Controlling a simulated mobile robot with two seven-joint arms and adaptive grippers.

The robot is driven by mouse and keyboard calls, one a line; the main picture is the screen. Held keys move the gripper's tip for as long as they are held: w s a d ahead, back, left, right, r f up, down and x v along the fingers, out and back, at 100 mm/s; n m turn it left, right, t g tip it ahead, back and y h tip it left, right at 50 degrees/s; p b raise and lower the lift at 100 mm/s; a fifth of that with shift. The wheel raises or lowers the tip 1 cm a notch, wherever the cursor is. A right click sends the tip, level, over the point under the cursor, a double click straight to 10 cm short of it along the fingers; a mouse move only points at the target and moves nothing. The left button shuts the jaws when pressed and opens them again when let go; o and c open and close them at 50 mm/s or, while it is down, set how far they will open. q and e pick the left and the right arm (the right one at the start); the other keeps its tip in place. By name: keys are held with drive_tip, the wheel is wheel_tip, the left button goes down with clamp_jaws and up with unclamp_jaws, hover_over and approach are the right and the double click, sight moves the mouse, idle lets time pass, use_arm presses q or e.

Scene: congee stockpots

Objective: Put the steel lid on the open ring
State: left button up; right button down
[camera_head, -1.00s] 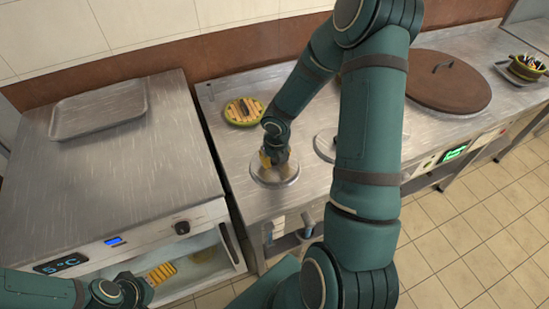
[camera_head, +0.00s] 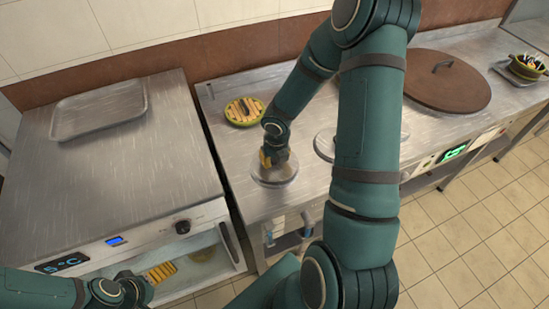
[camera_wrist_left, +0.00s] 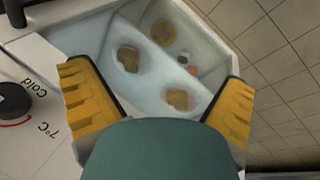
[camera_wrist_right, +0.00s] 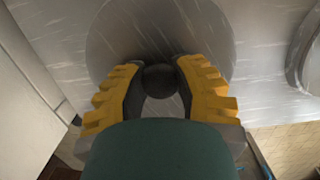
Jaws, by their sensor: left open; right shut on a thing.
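The steel lid (camera_head: 268,178) is a round grey disc at the worktop's front left in the head view. Its dark round knob (camera_wrist_right: 160,80) sits between the fingers of my right gripper (camera_head: 272,155), which is shut on it. The lid also shows as a disc in the right wrist view (camera_wrist_right: 150,30). It lies level; I cannot tell whether it touches what is under it. My left gripper (camera_wrist_left: 160,100) is open and empty, above the glass-fronted cold cabinet.
Another round steel piece (camera_head: 323,145) is partly hidden behind my right arm. A large brown lid (camera_head: 447,82) lies to the right. A steel tray (camera_head: 98,111) rests on the cold cabinet (camera_head: 150,185).

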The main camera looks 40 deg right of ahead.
drive_tip(key=shift+f+b, duration=0.4)
drive_tip(key=shift+f, duration=0.15)
drive_tip(key=c, duration=1)
unclamp_jaws()
drive_tip(key=r+p, duration=0.3)
drive_tip(key=shift+s+r, duration=0.2)
drive_tip(key=shift+r, duration=0.05)
wheel_tip(320, 180, up, 2)
drive_tip(key=p, duration=0.2)
drive_tip(key=shift+s+a+r+p, duration=0.1)
drive_tip(key=shift+r+p, duration=0.05)
drive_tip(key=shift+p, duration=0.25)
drive_tip(key=r+p, duration=0.5)
drive_tip(key=shift+s+a+r, duration=0.1)
drive_tip(key=shift+s+r, duration=0.05)
drive_tip(key=shift+s, duration=0.15)
